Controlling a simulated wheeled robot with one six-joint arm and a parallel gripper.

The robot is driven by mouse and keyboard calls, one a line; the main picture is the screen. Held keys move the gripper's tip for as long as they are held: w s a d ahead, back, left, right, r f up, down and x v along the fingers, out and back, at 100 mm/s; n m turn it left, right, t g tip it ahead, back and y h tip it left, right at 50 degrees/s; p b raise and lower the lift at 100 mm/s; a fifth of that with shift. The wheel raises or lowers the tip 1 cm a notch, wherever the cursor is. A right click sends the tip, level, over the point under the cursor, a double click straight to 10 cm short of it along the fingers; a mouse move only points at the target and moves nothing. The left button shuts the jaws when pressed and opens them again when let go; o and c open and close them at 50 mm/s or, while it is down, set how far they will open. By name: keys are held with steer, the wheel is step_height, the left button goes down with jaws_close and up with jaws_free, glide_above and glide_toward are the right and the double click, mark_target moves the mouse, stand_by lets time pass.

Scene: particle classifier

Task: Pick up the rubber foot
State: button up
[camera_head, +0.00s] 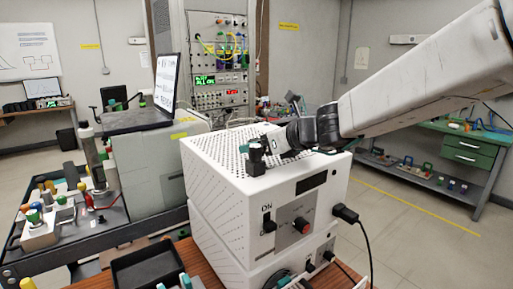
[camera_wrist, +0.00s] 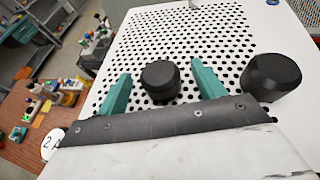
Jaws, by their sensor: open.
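A black round rubber foot (camera_wrist: 161,82) stands on the white perforated top of the box (camera_wrist: 185,35) in the wrist view. My gripper (camera_wrist: 160,69) is open, with one teal finger on each side of this foot. A gap shows between the foot and each finger, so it is not clamped. A second black rubber foot (camera_wrist: 272,76) stands to the right, outside the fingers. In the head view my gripper (camera_head: 268,143) is low over the box top (camera_head: 215,148), beside a dark foot (camera_head: 256,158); contact there is hard to tell.
A black tray (camera_head: 147,270) lies on the wooden table to the left. A laptop (camera_head: 165,90) stands behind at the left. The perforated top beyond the feet is clear.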

steer(key=c, duration=1.1)
steer(key=shift+r, duration=0.15)
